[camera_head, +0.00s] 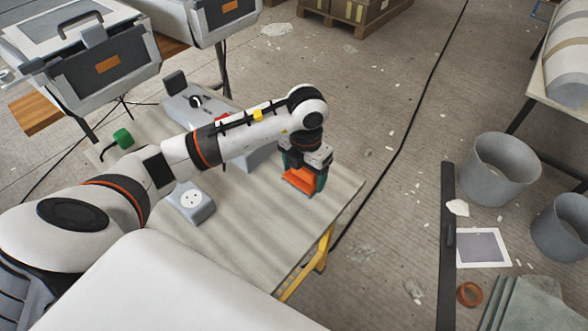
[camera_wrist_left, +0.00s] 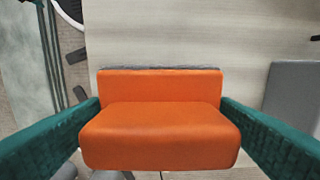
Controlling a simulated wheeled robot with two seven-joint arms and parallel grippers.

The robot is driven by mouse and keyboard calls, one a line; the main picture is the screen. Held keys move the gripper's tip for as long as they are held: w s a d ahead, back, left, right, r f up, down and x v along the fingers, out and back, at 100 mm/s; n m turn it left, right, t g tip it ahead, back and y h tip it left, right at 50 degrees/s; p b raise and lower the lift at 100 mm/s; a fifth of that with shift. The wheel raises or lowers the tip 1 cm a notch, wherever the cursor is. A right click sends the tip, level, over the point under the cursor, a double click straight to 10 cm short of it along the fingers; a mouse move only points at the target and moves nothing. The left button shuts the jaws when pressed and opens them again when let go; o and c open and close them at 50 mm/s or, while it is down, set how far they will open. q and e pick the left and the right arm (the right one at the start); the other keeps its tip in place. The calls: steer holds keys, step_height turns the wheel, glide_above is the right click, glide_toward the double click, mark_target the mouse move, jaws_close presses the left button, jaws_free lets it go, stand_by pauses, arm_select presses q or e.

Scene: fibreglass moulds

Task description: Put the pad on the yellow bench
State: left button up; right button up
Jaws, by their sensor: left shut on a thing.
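The orange pad (camera_head: 300,180) is between the fingers of my left gripper (camera_head: 304,174), close to the right corner of the yellow bench (camera_head: 262,222). The bench has a pale top and yellow legs. In the left wrist view the pad (camera_wrist_left: 160,125) fills the middle, with a thin grey layer along its far edge. The green fingers of my left gripper (camera_wrist_left: 160,118) are shut on its two sides. The pad is over the bench top or on it; I cannot tell whether it touches. My right gripper is not in view.
A grey socket box (camera_head: 191,203) and a green object (camera_head: 122,138) are on the bench, with grey equipment behind my left arm. Grey buckets (camera_head: 498,170) stand on the floor to the right. The bench's front right area is clear.

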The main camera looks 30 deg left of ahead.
mark_target(303, 188)
arm_select(q)
steer(key=shift+f, duration=3.15)
steer(key=shift+f, duration=0.15)
steer(key=o, duration=0.9)
step_height(303, 188, up, 12)
steer(key=shift+r, duration=0.2)
steer(key=shift+f, duration=0.1)
